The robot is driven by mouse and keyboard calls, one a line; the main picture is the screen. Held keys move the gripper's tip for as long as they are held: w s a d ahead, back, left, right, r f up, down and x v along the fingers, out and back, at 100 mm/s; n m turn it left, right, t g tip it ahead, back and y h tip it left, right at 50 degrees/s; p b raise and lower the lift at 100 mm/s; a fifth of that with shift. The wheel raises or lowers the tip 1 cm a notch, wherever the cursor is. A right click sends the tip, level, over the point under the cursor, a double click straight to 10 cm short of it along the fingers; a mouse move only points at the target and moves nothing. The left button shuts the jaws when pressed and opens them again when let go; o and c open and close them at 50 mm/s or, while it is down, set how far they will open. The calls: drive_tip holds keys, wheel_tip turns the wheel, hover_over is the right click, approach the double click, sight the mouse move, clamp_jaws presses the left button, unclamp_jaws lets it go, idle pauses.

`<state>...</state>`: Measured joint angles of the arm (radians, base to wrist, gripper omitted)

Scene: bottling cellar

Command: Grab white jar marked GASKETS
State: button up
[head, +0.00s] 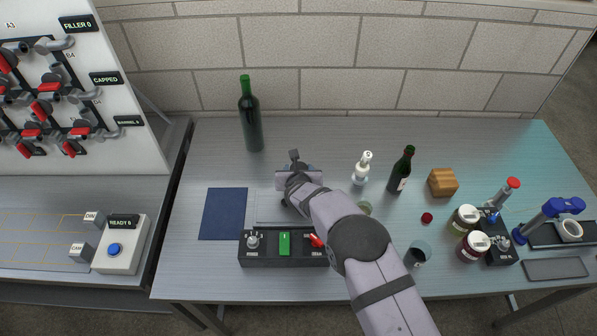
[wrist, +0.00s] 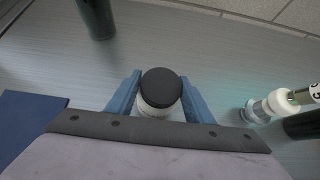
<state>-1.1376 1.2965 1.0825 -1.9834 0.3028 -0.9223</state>
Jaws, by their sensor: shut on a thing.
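A white jar with a black lid (wrist: 161,88) stands between the two blue fingers of my gripper (wrist: 160,95) in the wrist view. The fingers are shut on its sides. I see it from above, so no marking on it can be read. In the head view my gripper (head: 298,176) is over the middle of the bench, behind the black control box, and hides the jar. I cannot tell whether the jar touches the bench.
A tall green bottle (head: 250,118) stands behind to the left. A white pump bottle (head: 362,168) and a dark bottle (head: 401,171) stand to the right. The control box (head: 284,248) is in front, a blue mat (head: 223,214) left. Bench between mat and tall bottle is clear.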

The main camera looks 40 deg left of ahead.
wheel_tip(320, 180, up, 10)
drive_tip(key=shift+f, duration=0.15)
drive_tip(key=shift+c, duration=0.9)
